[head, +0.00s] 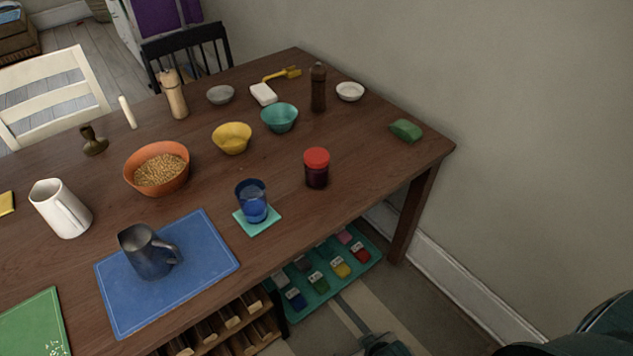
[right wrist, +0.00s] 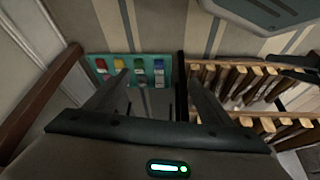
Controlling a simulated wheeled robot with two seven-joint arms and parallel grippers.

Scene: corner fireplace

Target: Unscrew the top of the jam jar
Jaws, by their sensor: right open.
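The jam jar (head: 316,178) stands upright on the wooden table, near its front edge, right of the blue cup. It has a dark red body, and its red top (head: 316,157) sits on it. No gripper is at the jar. My right gripper (right wrist: 157,80) is open and empty in the right wrist view, pointing toward the floor area under the table. The jar does not show in that view. My left gripper is in neither view.
The blue cup (head: 252,203) stands on a teal coaster (head: 272,225) left of the jar. A teal bowl (head: 280,117) and a brown mill (head: 318,90) stand behind. A teal tray (head: 367,258) and wooden rack (head: 240,338) are below the table.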

